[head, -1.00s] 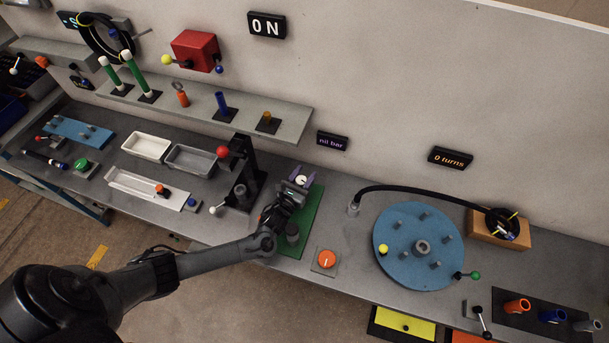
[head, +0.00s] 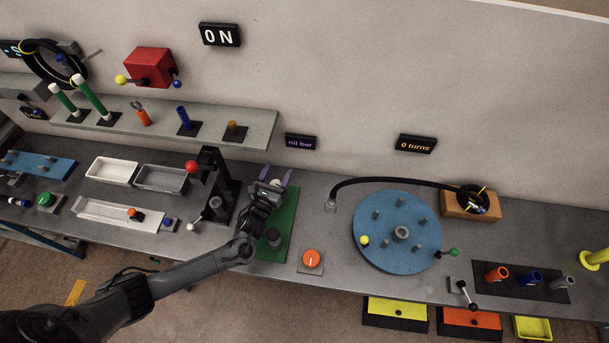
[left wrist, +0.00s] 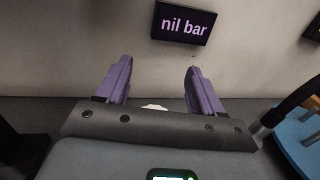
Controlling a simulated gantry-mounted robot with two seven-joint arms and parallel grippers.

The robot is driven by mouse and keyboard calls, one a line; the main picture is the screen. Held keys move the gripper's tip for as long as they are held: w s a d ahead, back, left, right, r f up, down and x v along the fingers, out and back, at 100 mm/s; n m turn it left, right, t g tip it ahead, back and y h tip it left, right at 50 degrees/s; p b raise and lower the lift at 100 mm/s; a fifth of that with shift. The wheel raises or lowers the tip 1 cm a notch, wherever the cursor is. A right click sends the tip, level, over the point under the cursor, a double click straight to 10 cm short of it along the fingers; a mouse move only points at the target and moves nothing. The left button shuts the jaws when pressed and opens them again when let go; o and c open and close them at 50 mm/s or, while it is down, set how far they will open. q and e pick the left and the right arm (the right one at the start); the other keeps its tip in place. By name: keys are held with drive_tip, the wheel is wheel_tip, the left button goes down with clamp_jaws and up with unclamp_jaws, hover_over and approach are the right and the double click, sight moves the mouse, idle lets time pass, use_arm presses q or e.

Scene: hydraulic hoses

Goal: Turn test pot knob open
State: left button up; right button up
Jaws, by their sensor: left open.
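A green plate (head: 284,228) lies on the bench, with a dark upright cylinder (head: 273,237) on its near part. My left gripper (head: 277,177) is over the plate's far end, its two purple fingers apart and pointing toward the wall. A small white round part (head: 277,183) shows between the fingers, and its top edge shows in the left wrist view (left wrist: 155,107). The fingers (left wrist: 158,75) look empty there. An orange knob (head: 311,258) with a white mark sits on a grey square plate right of the green plate. I cannot tell which part is the test pot knob. My right gripper is out of view.
A "nil bar" display (head: 300,142) hangs on the wall behind the plate. A black stand (head: 217,190) with a red ball lever (head: 192,167) is close on the left. A blue disc (head: 381,250) and a black hose (head: 400,181) are on the right.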

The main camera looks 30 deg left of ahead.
use_arm(q)
drive_tip(key=d+r, duration=0.7)
drive_tip(key=d, duration=0.4)
drive_tip(key=shift+d+r, duration=0.35)
drive_tip(key=shift+r, duration=0.05)
